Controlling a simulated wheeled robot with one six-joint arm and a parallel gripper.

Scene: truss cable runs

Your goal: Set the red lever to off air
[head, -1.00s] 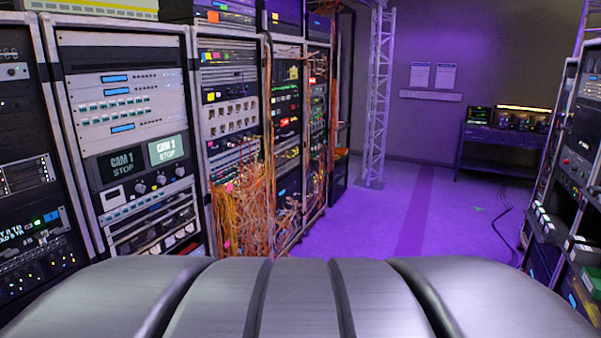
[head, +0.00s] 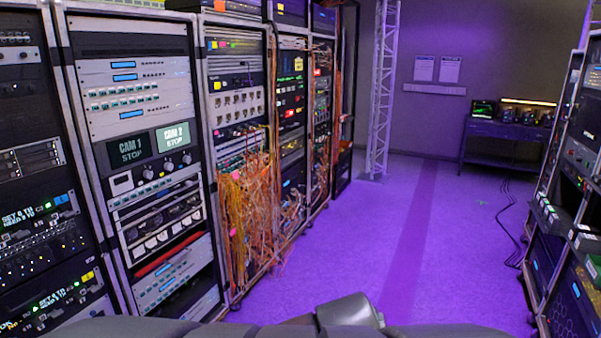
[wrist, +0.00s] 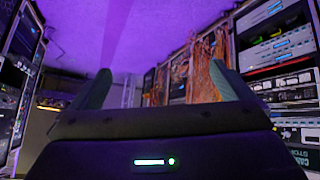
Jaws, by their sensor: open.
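No red lever can be made out in either current view. My gripper (wrist: 160,90) shows in the wrist view with its two fingers apart and nothing between them. The wrist view appears upside down, with the purple floor at the top and racks on both sides. The gripper is apart from the racks, over the aisle. In the head view only grey parts of my own arm show along the bottom edge, and the gripper cannot be seen there.
Equipment racks (head: 140,150) line the left, with loose orange cables (head: 245,205) hanging out. More racks (head: 575,180) stand at the right. A truss column (head: 382,90) and a desk (head: 500,140) stand at the back. Black cables lie on the floor by the right racks. The middle aisle is clear.

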